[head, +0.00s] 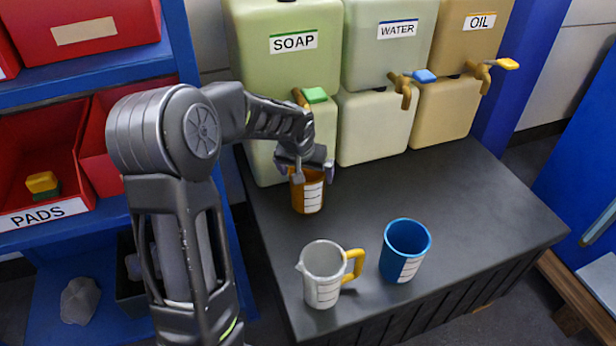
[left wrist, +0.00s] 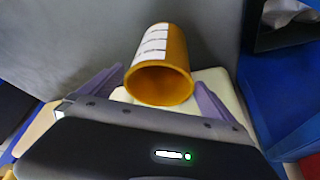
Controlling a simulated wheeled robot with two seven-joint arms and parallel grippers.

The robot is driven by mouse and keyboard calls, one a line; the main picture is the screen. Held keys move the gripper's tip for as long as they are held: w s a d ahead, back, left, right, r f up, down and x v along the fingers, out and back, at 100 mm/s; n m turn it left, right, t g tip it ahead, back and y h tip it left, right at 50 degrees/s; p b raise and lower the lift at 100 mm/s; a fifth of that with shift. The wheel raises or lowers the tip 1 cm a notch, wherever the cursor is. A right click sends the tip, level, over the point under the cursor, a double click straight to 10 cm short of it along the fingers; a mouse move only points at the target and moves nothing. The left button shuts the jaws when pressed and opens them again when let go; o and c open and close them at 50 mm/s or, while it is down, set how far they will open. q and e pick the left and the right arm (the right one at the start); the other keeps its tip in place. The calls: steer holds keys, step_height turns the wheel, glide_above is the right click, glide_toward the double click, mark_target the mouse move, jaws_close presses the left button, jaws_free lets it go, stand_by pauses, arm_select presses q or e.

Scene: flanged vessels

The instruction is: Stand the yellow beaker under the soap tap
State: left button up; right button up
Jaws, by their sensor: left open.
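The yellow beaker (head: 308,196), amber with a white marked label, stands upright on the dark bench in front of the soap tank (head: 270,60). The soap tap (head: 300,98) with its green handle is above it; my arm hides the spout, so I cannot tell whether the beaker is exactly below. My left gripper (head: 305,170) is open at the beaker's rim, its fingers on either side. In the left wrist view the beaker (left wrist: 165,80) shows between the two spread fingers, apparently not clamped. My right gripper is not in view.
A grey jug with a yellow handle (head: 322,275) and a blue beaker (head: 404,250) stand at the bench front. The water tank (head: 385,60) and oil tank (head: 462,50) stand to the right. The bench's right side is clear. A blue shelf with red bins (head: 40,150) is at left.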

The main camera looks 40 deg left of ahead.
arm_select(q)
steer(key=v, duration=0.5)
steer(key=shift+p, duration=0.3)
steer(key=shift+f, duration=0.1)
